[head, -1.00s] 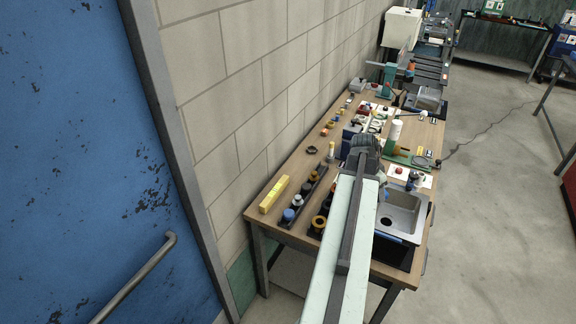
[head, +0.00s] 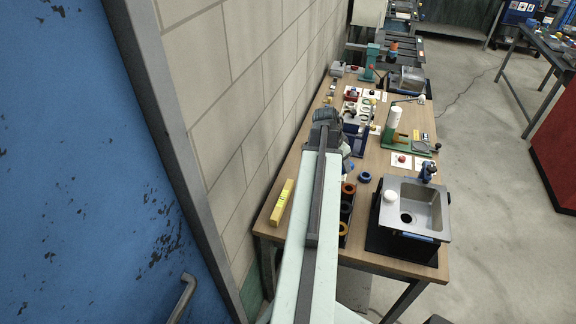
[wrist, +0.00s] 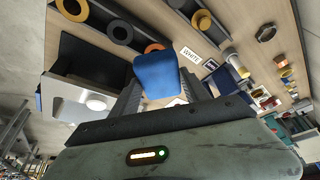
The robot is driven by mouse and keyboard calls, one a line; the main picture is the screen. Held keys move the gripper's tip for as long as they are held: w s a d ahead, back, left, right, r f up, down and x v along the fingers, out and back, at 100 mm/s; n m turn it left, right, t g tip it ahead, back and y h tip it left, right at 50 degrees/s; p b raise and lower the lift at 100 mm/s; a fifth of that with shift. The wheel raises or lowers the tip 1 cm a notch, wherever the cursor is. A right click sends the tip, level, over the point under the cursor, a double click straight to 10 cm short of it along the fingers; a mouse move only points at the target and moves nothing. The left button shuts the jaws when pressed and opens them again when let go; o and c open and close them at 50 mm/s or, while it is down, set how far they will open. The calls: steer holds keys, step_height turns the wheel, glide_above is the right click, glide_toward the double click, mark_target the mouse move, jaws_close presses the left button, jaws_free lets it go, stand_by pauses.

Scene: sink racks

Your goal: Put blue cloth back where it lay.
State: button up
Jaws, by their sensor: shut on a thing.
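The blue cloth (wrist: 157,75) is held between the two fingers of my gripper (wrist: 160,84), in the middle of the wrist view. It looks like a smooth folded piece, up off the table. In the head view my arm reaches over the table along the wall side, left of the sink (head: 440,208); the arm hides most of the gripper, and I cannot make out the cloth there. The sink also shows at the left of the wrist view (wrist: 66,92). A thin blue strip (head: 420,237) lies along the sink's front edge.
A dark rack (head: 344,228) with round pieces stands left of the sink, partly behind my arm. A yellow block (head: 282,203) lies near the wall. A blue ring (head: 364,177) sits behind the rack. A white round thing (head: 390,197) is at the sink's left side.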

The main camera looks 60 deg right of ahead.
steer(key=w+d+f+n+t+y+b, duration=0.1)
steer(key=w+d+f+n+t+b, duration=0.15)
steer(key=w+n, duration=0.45)
steer(key=w+d+f+n+t+y+b, duration=0.2)
steer(key=w+d+f+n+b, duration=0.15)
steer(key=w+n, duration=0.4)
steer(key=w+d+f+n+t+y+b, duration=0.1)
steer(key=w+d+f+n+t+b, duration=0.15)
steer(key=w+n, duration=0.45)
steer(key=shift+g, duration=0.3)
steer(key=f+b, duration=1)
steer(key=shift+w+d+f+b, duration=0.1)
steer(key=shift+d+f+b, duration=0.1)
steer(key=shift+f+b, duration=0.1)
steer(key=shift+r, duration=0.25)
steer(key=shift+f, duration=0.1)
steer(key=o, duration=1.2)
